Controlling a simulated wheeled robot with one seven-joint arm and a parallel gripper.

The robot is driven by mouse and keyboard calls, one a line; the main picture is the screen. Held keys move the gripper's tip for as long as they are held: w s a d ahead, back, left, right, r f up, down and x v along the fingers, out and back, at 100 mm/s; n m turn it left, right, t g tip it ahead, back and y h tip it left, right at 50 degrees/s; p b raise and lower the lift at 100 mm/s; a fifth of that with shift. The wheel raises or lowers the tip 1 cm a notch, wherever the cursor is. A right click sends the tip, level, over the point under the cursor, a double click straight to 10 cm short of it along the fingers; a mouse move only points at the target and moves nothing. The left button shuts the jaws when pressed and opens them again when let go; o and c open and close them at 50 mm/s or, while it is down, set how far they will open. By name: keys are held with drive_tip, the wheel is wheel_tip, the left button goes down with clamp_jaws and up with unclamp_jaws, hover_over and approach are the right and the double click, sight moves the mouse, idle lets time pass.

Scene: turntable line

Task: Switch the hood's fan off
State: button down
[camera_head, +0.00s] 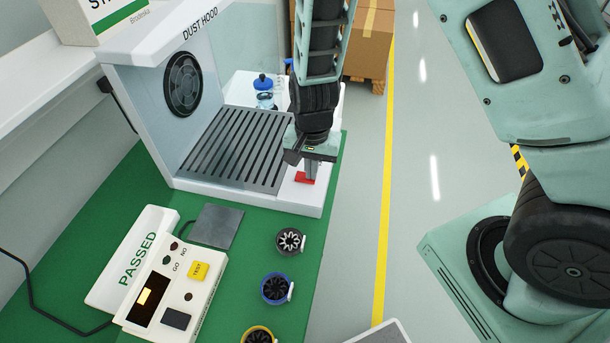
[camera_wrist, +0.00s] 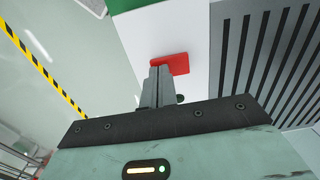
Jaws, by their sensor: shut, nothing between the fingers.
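The white dust hood (camera_head: 150,110) stands at the back left with a dark round fan (camera_head: 183,84) on its inner wall. A red switch part (camera_head: 301,178) sits on the front right corner of its base. It also shows in the wrist view (camera_wrist: 176,62). My gripper (camera_head: 310,174) is shut and empty, pointing down at the red part. In the wrist view its fingertips (camera_wrist: 158,72) overlap the red part's near left edge; I cannot tell whether they touch. A small dark green spot (camera_wrist: 180,98) shows beside the fingers, partly hidden. Whether the fan is turning is unclear.
A slotted grille (camera_head: 235,150) covers the hood's floor left of my gripper. A blue-capped bottle (camera_head: 264,90) stands behind. Several small round fans, one grey-rimmed (camera_head: 290,241), lie on the green mat in front, near a control box (camera_head: 175,285).

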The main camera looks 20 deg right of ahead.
wheel_tip(320, 180, up, 7)
drive_tip(key=p, duration=0.6)
drive_tip(key=shift+p, duration=0.4)
idle(0.3)
drive_tip(key=s+a+r+n+b, duration=0.3)
drive_tip(key=s+r+n, duration=0.3)
drive_tip(key=s, duration=0.4)
drive_tip(key=s+a+r+n+b, duration=0.3)
drive_tip(key=s+r+n, duration=0.3)
drive_tip(key=s+n, duration=0.3)
drive_tip(key=shift+s+a+r+y+b, duration=0.15)
drive_tip(key=shift+s+r+y+b, duration=0.15)
drive_tip(key=shift+s+r+b, duration=0.15)
